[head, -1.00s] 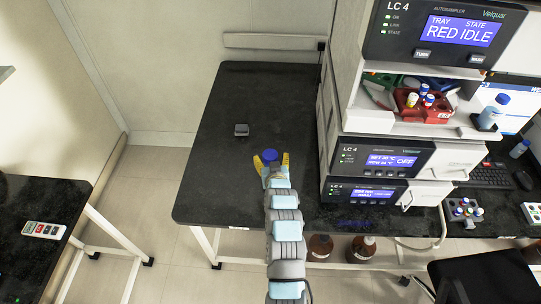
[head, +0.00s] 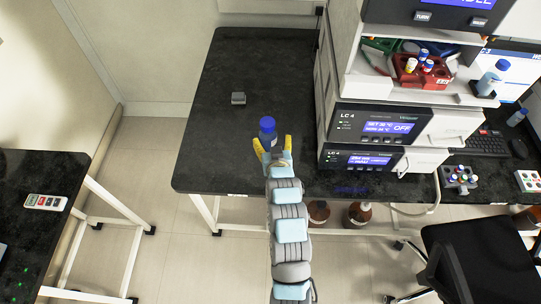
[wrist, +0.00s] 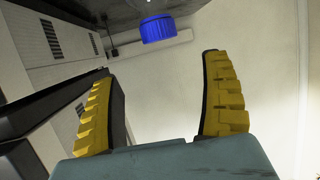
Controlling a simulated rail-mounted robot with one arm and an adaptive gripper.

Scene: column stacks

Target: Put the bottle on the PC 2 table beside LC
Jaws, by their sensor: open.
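The bottle (head: 267,131), with a blue cap, stands upright on the black table (head: 225,150) beside the LC 4 stack (head: 375,140). My gripper (head: 272,145) is open just in front of it, on the near side. In the wrist view the blue cap (wrist: 158,29) shows beyond the two yellow fingertips (wrist: 158,70), apart from them. Little of the bottle's body can be made out there.
A small grey object (head: 238,98) lies on the table behind and left of the bottle. Brown bottles (head: 318,212) stand under the table. A chair (head: 480,260) is at right.

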